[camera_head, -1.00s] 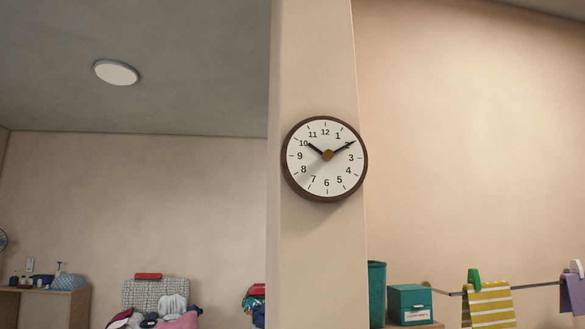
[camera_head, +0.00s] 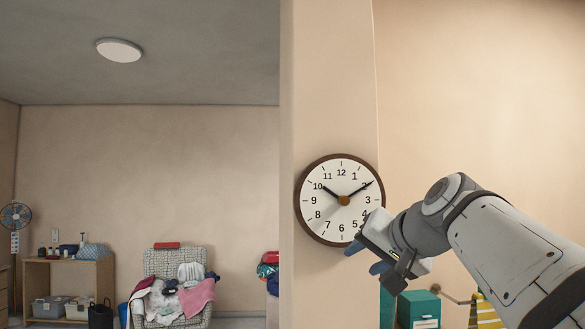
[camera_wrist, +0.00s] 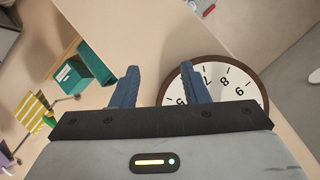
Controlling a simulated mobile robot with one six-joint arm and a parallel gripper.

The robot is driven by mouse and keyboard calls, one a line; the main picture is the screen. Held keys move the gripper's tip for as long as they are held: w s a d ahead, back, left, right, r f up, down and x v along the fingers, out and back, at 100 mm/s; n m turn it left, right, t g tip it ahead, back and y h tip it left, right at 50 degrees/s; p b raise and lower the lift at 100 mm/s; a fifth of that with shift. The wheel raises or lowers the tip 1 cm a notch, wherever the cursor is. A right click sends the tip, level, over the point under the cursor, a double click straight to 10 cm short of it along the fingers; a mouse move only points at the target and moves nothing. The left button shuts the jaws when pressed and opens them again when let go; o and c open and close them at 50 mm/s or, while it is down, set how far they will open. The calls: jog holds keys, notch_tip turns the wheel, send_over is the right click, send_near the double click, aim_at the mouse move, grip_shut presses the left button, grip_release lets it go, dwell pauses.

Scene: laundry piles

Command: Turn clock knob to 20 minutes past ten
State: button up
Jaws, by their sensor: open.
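The round wall clock (camera_head: 325,215) has a white face, a dark brown rim and black numbers. It hangs on a beige pillar. Its short hand points near 10 and its long hand points near 2. The clock knob (camera_head: 344,200) is a small orange-brown disc at the centre of the face. My gripper (camera_head: 366,257) is in front of the clock's lower right edge, below the knob. In the wrist view, my gripper (camera_wrist: 160,80) shows two blue fingers apart with nothing between them. The clock (camera_wrist: 240,82) is partly behind the right finger there, and the knob is hidden.
The pillar (camera_head: 325,100) is bare above the clock. A teal box (camera_head: 419,309) stands low to the right, by a line with a yellow striped cloth (camera_head: 486,312). A chair (camera_head: 165,262) piled with laundry is far off at left.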

jog(key=t+p, duration=0.2)
send_near(347, 201)
jog(key=p+x, duration=0.3)
jog(key=x, duration=0.5)
jog(key=shift+w, duration=0.3)
jog(key=shift+c, duration=0.5)
grip_shut()
jog(key=shift+f+m+y+b, duration=0.15)
jog(key=shift+m+y+b, duration=0.2)
jog(key=shift+b, duration=0.25)
